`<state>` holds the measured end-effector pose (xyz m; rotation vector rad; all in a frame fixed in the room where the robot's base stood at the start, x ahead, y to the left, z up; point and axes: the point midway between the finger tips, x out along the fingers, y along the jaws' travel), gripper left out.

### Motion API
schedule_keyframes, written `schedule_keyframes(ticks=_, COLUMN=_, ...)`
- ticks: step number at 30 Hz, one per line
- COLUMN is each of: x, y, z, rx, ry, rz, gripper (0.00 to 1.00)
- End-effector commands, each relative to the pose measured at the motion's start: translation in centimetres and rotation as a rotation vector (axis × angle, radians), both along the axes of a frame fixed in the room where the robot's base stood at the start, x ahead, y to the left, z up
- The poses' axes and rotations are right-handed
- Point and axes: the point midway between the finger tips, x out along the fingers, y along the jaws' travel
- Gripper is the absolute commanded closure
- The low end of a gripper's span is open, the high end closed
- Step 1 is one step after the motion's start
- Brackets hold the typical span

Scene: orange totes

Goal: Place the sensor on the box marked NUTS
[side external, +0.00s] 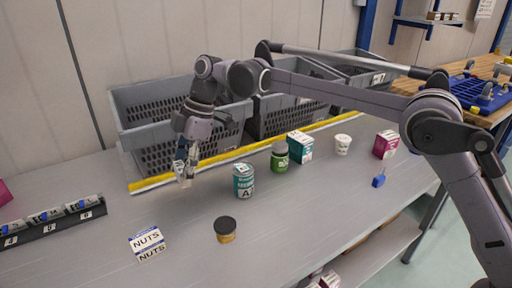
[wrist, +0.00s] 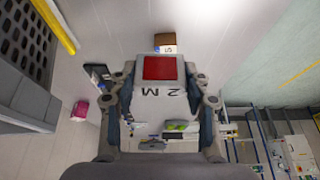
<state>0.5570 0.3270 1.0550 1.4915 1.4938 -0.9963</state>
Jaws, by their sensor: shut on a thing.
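My gripper (side external: 183,178) hangs above the grey bench in front of the left tote. In the wrist view its two fingers (wrist: 166,95) are shut on a pale block with a red square face (wrist: 164,68) and the marking "2 M"; this may be the sensor, but its kind is not clear. In the side view the block is small and mostly hidden by the fingers. The white box marked NUTS (side external: 148,243), with a blue band, sits on the bench's near part, below and left of my gripper in the picture, apart from it.
A yellow jar with a black lid (side external: 225,230) stands right of the NUTS box. A teal can (side external: 243,182), green jar (side external: 280,157), teal box (side external: 300,147) and white cup (side external: 342,144) stand farther right. A black bin rack (side external: 50,228) lies left. Grey totes (side external: 150,97) line the back.

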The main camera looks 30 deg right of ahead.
Motion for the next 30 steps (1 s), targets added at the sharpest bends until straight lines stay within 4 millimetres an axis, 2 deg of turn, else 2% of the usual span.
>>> schedule_keyframes(ticks=5, x=-0.2, y=2.4, z=-1.1, rx=0.0, ry=-0.001, rz=0.002, gripper=0.89)
schedule_keyframes(ticks=18, x=-1.5, y=10.5, z=-6.1, rx=-0.001, ry=0.0, rz=0.001, gripper=0.89)
schedule_keyframes(ticks=21, x=-1.6, y=11.5, z=-6.7, rx=-0.001, ry=0.0, rz=0.0, gripper=0.89)
schedule_keyframes(ticks=26, x=-1.7, y=12.0, z=-7.4, rx=-0.001, ry=-0.001, rz=-0.001, gripper=0.89)
schedule_keyframes(ticks=30, x=-1.7, y=11.9, z=-9.3, rx=0.0, ry=-0.001, rz=-0.001, gripper=0.89)
